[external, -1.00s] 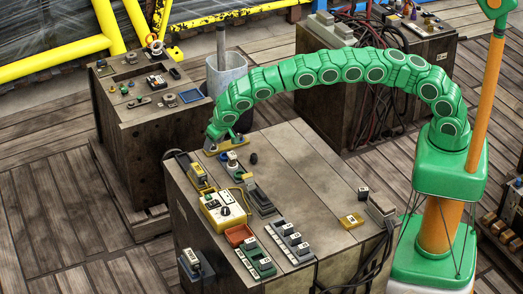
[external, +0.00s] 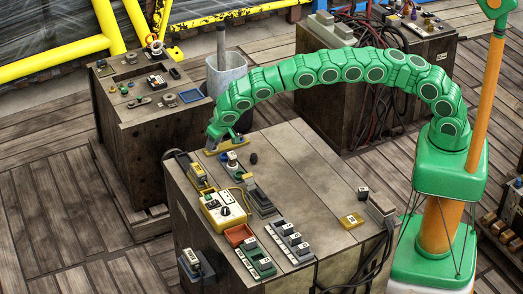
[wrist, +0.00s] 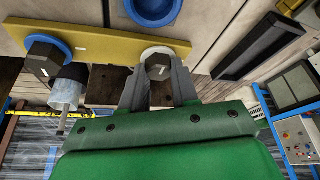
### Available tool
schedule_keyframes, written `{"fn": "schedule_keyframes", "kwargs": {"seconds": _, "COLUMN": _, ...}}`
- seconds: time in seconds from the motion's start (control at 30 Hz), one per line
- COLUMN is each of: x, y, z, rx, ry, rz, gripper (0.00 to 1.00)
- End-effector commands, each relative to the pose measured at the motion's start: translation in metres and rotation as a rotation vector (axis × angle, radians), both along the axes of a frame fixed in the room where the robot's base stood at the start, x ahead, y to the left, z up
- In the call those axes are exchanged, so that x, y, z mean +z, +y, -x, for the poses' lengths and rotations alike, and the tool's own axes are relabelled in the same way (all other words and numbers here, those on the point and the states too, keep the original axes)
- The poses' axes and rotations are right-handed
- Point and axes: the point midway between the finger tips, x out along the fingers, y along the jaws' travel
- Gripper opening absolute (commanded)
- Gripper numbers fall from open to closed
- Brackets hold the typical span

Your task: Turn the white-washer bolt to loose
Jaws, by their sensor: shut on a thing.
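The white-washer bolt (wrist: 157,66) has a dark hex head with a small white mark on it. Its pale washer (wrist: 158,50) shows behind the head, on a yellow bar (wrist: 100,42). My gripper (wrist: 158,82) has its grey fingers on either side of this bolt head and is shut on it. A second dark hex bolt (wrist: 43,62), with a blue washer (wrist: 45,40), sits at the left end of the same bar. In the external view, the bar (external: 210,152) lies at the bench's far left corner, and my gripper (external: 213,140) covers the bolt there.
The bench (external: 300,165) carries a yellow switch box (external: 222,208), an orange-red tray (external: 239,235) and grey and green switch blocks near its left edge. The middle of the bench top is mostly clear.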

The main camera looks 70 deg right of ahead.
Motion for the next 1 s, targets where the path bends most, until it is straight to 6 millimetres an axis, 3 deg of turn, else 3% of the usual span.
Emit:
{"fn": "schedule_keyframes", "kwargs": {"seconds": 0.37, "x": -0.0006, "y": -0.0020, "z": 0.0011, "rx": 0.206, "ry": 0.003, "rz": 0.001, "gripper": 0.00}}
{"fn": "schedule_keyframes", "kwargs": {"seconds": 1.0, "x": 0.0000, "y": -0.0049, "z": -0.0013, "rx": 0.739, "ry": -0.003, "rz": -0.002, "gripper": 0.00}}
